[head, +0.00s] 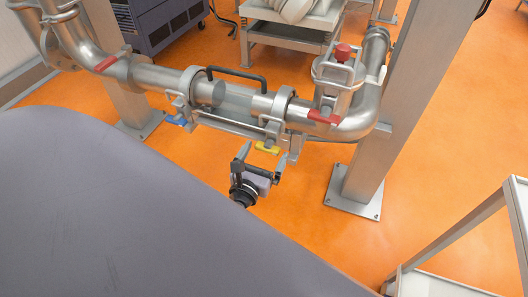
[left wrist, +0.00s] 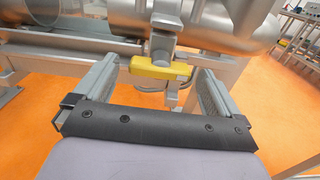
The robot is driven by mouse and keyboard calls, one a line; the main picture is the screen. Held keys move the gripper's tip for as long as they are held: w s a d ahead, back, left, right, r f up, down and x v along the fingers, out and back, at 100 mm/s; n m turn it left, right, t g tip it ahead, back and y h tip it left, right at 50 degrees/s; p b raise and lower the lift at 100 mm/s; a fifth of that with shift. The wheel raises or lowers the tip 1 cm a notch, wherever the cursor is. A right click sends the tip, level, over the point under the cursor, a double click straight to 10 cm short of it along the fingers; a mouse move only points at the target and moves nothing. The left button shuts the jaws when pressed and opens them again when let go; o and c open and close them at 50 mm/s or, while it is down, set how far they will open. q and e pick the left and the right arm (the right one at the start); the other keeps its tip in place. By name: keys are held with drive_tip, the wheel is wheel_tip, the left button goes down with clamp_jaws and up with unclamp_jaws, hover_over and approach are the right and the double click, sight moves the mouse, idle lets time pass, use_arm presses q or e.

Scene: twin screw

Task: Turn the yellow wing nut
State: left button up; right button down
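The yellow wing nut (head: 267,148) hangs under the right clamp of the steel pipe assembly. In the left wrist view the yellow wing nut (left wrist: 158,68) lies crosswise between the tip ends of my fingers, with a gap on each side. My left gripper (head: 264,161) is open just below and in front of the nut; its fingers also show spread in the left wrist view (left wrist: 157,80). I see no contact with the nut. My right gripper is in neither view.
A blue wing nut (head: 176,119) sits under the left clamp. Red handles (head: 323,117) and a black curved handle (head: 237,74) are on the pipes. A steel post (head: 385,130) stands to the right.

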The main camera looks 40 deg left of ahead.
use_arm(q)
drive_tip(key=v, duration=0.7)
drive_tip(key=shift+s, duration=0.1)
idle(0.6)
drive_tip(key=s+d+r+n+g+h+p, duration=0.2)
drive_tip(key=s+d+n+g+h+p, duration=0.1)
drive_tip(key=n, duration=1.2)
drive_tip(key=s+d+r+n+g+h+p, duration=0.1)
drive_tip(key=s+d+n+g+h+p, duration=0.2)
drive_tip(key=n, duration=1.3)
drive_tip(key=s+d+g+p, duration=0.1)
drive_tip(key=s+p, duration=0.2)
drive_tip(key=p, duration=0.2)
drive_tip(key=shift+s+d+r+p, duration=0.15)
drive_tip(key=shift+s+r+p, duration=0.15)
drive_tip(key=shift+s+r, duration=0.1)
drive_tip(key=shift+c, duration=0.3)
